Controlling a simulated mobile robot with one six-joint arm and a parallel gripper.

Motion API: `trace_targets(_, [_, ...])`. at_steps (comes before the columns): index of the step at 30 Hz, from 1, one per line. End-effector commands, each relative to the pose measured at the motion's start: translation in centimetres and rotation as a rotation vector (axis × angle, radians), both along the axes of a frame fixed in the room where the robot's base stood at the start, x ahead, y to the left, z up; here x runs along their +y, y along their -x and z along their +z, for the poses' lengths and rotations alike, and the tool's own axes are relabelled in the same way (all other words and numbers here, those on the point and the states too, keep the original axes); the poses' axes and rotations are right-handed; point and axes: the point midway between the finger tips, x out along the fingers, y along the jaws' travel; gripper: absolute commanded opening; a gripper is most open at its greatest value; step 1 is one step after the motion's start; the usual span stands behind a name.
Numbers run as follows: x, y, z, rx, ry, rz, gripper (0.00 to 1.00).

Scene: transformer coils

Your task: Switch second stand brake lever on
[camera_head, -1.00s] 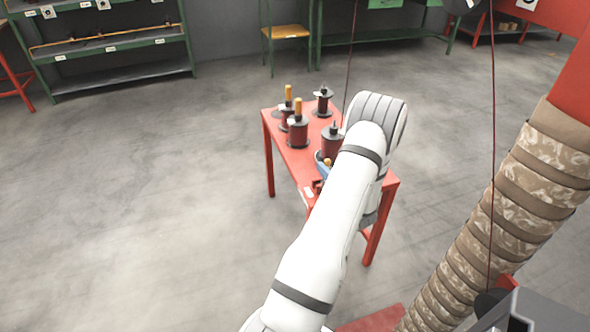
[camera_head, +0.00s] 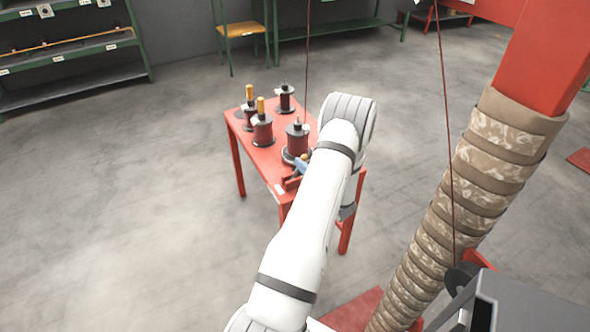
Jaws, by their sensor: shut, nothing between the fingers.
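The red table (camera_head: 240,138) carries several dark red coils on stands. One coil (camera_head: 262,131) at the left has an orange upright handle, and another with an orange top (camera_head: 249,104) stands behind it. A coil (camera_head: 285,99) is at the far end, and a larger coil (camera_head: 297,142) is nearest my arm. A small blue part (camera_head: 301,168) and a red part (camera_head: 290,183) show at the near edge, partly covered by my arm. I cannot make out which part is the second stand's brake lever. My gripper is hidden behind my white arm.
A red post wrapped in patterned padding (camera_head: 440,210) stands at the right. A thin dark cable hangs beside it. A green shelf (camera_head: 75,50) and a wooden-seated stool (camera_head: 240,30) are at the back. The floor left of the table is clear.

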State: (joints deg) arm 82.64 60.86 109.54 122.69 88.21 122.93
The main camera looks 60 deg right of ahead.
Motion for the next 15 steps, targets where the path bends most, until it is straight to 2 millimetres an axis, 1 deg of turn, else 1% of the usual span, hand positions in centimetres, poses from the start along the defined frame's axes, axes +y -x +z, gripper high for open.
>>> trace_targets(5, [0.0, -0.2, 0.0, 0.001, 0.001, 0.001, 0.0])
trace_targets(8, [0.4, -0.6, 0.5, 0.001, 0.0, 0.004, 0.0])
trace_targets(11, [1.3, -1.2, 1.4, 0.001, 0.0, 0.006, 0.0])
trace_targets(14, [2.6, -2.2, 2.6, 0.001, -0.001, 0.006, 0.0])
trace_targets(15, [2.9, -1.6, 2.2, 0.002, -0.002, 0.0, 0.0])
